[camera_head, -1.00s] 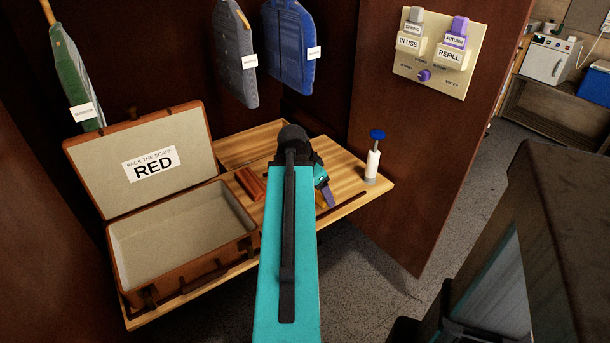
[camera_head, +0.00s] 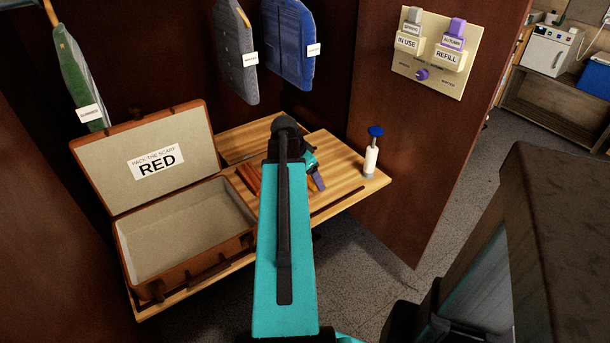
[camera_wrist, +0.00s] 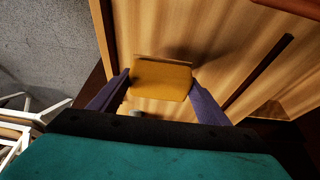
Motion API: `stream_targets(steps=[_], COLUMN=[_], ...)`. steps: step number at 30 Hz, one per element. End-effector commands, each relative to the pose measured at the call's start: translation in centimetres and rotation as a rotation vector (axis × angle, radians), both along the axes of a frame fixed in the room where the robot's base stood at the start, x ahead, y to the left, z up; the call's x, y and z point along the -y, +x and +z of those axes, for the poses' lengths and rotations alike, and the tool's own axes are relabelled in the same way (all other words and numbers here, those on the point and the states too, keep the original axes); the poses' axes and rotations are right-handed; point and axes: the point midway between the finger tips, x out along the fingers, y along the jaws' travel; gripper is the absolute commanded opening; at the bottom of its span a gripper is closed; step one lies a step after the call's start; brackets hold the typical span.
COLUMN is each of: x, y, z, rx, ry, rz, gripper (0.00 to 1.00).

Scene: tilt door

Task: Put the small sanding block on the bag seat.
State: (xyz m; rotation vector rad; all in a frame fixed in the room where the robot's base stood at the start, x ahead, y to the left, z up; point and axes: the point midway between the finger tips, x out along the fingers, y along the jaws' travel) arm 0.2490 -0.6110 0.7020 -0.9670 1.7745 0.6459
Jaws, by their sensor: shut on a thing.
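The small sanding block (camera_wrist: 162,78) is a yellow-orange block between the two purple fingers of my gripper (camera_wrist: 160,88) in the wrist view. My gripper is shut on its sides. A shadow lies on the wood beside the block; I cannot tell whether it touches the board. In the head view my gripper (camera_head: 316,182) is over the right part of the wooden board (camera_head: 345,180), and only a small piece of the block shows there. No part is marked as the bag seat, so I cannot tell which surface it is.
An open suitcase (camera_head: 130,252) stands on the board at left. A reddish-brown block (camera_head: 249,179) lies between it and my arm. A white dispenser with a blue top (camera_head: 371,158) stands at the right edge. A labelled panel (camera_head: 432,55) and hanging garments (camera_head: 290,45) are behind.

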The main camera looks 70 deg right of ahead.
Motion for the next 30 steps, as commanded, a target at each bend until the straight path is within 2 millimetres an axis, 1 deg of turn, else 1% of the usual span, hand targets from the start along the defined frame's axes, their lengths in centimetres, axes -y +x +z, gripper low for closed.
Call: stream_targets(steps=[1, 3, 13, 17, 26, 30], x=[0.7, 1.2, 3.5, 3.7, 3.7, 3.7], y=[0.6, 1.1, 3.3, 3.7, 3.7, 3.7], z=[0.0, -0.1, -0.4, -0.5, -0.5, -1.0], rx=[0.000, -0.001, 0.000, 0.000, 0.000, -0.001], ry=[0.000, 0.000, 0.000, 0.000, 0.000, 0.002], rz=[0.001, 0.002, 0.001, 0.001, 0.001, 0.001], gripper=[0.47, 0.47, 0.47, 0.47, 0.47, 0.47])
